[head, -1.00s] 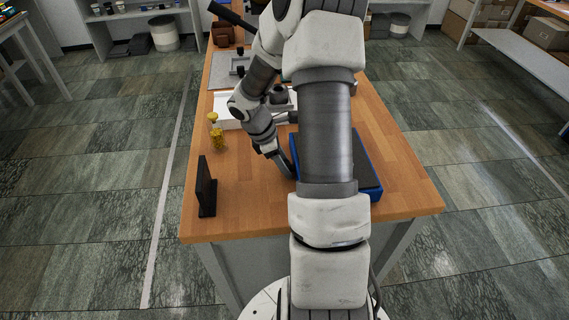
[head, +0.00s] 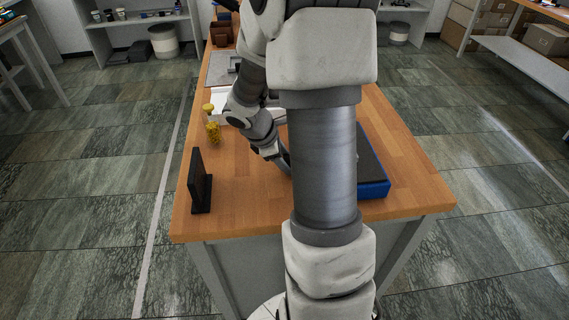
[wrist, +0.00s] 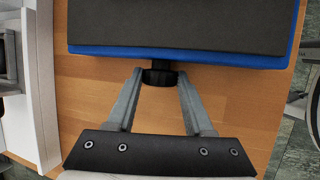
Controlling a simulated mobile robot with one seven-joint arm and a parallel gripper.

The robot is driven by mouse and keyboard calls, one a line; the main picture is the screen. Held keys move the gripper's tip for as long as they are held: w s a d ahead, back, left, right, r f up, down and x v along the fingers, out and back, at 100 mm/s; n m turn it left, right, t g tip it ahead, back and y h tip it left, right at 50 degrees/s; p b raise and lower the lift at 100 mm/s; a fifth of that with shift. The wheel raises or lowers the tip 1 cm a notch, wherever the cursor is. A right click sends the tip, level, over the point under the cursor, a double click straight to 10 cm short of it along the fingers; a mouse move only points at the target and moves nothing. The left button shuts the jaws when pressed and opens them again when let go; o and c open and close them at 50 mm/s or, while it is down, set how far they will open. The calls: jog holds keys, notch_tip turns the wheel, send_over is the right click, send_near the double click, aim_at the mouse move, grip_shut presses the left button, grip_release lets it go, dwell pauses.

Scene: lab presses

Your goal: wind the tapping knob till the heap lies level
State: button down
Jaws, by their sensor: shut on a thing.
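The blue device with a dark flat top stands on the wooden bench, partly behind my arm in the head view (head: 374,190); its near side fills the top of the wrist view (wrist: 200,53). The black tapping knob (wrist: 158,75) sticks out from that side. My gripper (wrist: 160,78) is shut on the knob, one finger on each side of it. In the head view my fingertips and the knob are hidden behind my arm. I see no heap on the part of the dark top that shows.
A black upright plate (head: 200,182) stands at the bench's near left. A white object (wrist: 42,90) lies left of my gripper.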

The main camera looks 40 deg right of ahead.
jog(key=shift+c, duration=1.5)
grip_release()
jog(key=p+v, duration=0.4)
jog(key=v, duration=1.3)
jog(key=shift+r, duration=0.2)
jog(key=shift+a, duration=0.15)
